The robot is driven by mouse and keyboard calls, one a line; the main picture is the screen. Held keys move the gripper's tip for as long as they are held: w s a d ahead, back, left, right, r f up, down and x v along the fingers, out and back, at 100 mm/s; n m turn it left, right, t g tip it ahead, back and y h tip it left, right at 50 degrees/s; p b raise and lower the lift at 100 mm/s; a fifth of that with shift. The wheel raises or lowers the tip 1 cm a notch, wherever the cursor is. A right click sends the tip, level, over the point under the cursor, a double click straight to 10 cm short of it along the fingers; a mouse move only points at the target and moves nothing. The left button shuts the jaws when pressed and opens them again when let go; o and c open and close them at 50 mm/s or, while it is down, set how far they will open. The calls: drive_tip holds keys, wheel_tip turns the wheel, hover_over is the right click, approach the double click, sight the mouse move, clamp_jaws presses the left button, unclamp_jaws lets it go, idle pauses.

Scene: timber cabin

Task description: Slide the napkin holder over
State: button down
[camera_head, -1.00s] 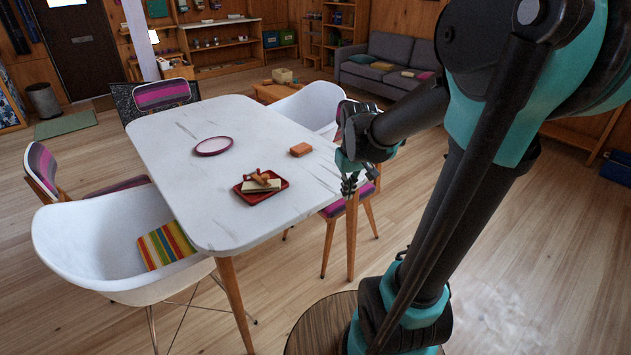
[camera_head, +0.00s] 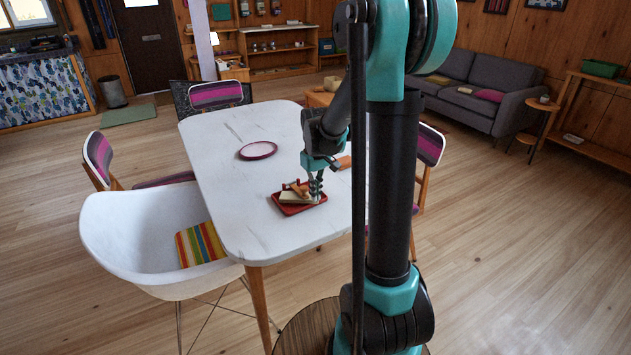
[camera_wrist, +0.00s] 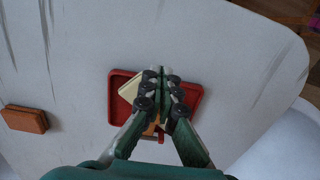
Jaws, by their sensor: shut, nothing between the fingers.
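The napkin holder looks to be the red tray (camera_head: 291,211) with cream napkins and a brown wooden piece on it, lying on the white table. The red tray also shows in the wrist view (camera_wrist: 192,95), with a cream napkin corner (camera_wrist: 128,89) at its left. My gripper (camera_head: 316,192) is shut and points down at the right part of the tray in the head view. In the wrist view my gripper (camera_wrist: 162,74) covers the tray's middle and hides part of the napkins and the wooden piece. I cannot tell whether the fingertips touch anything.
The white marbled table (camera_head: 225,150) has a pink-rimmed plate (camera_head: 258,150) behind the tray. An orange-brown block (camera_wrist: 25,119) lies to the tray's left in the wrist view. A white chair (camera_head: 125,235) stands at the table's left. The tabletop around the tray is mostly clear.

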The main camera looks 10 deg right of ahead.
drive_tip(key=w, duration=0.1)
drive_tip(key=w+f, duration=0.1)
drive_tip(key=shift+w+a+f, duration=0.1)
drive_tip(key=shift+w+a, duration=0.2)
drive_tip(key=shift+a, duration=0.1)
drive_tip(key=shift+w+a, duration=0.2)
drive_tip(key=shift+w, duration=0.35)
drive_tip(key=w+a, duration=0.2)
drive_tip(key=w, duration=0.4)
drive_tip(key=w+a, duration=0.3)
drive_tip(key=w, duration=0.4)
drive_tip(key=w+a, duration=0.2)
drive_tip(key=w, duration=0.4)
drive_tip(key=shift+w+a, duration=0.25)
drive_tip(key=shift+w, duration=0.15)
drive_tip(key=shift+s, duration=0.1)
